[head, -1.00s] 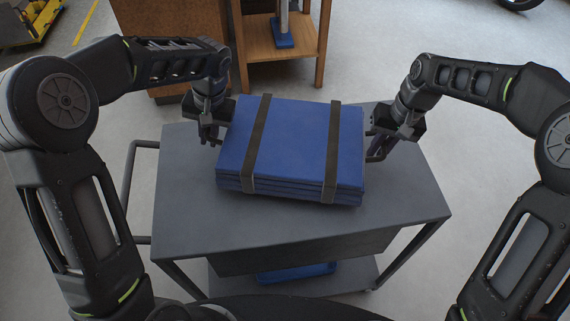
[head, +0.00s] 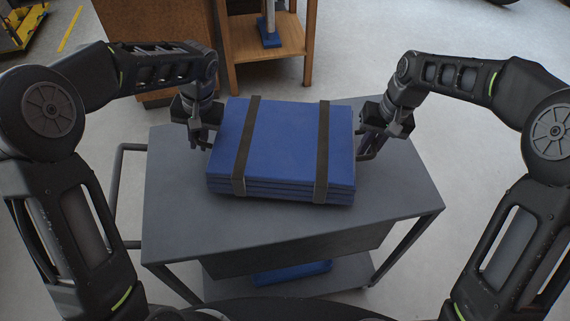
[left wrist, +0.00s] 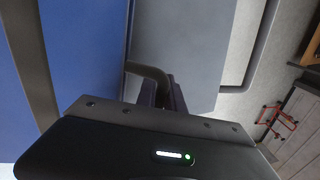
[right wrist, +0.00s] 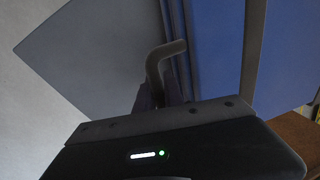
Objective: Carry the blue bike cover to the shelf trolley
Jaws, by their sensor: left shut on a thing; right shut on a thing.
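The blue bike cover (head: 282,140) is a thick folded stack with two dark straps. It is over the top of the grey trolley (head: 390,205); whether it rests on it or is held just above, I cannot tell. My left gripper (head: 203,143) is shut at the cover's left side, on a bent grey handle (left wrist: 148,72). My right gripper (head: 369,148) is shut at the right side, on a matching handle (right wrist: 162,55). The cover also shows in the left wrist view (left wrist: 85,50) and the right wrist view (right wrist: 290,60).
The trolley has a push bar (head: 118,185) at its left and a lower shelf (head: 350,272) with a blue item (head: 290,273) on it. A wooden bench (head: 265,40) stands behind. The floor to the right (head: 490,170) is clear.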

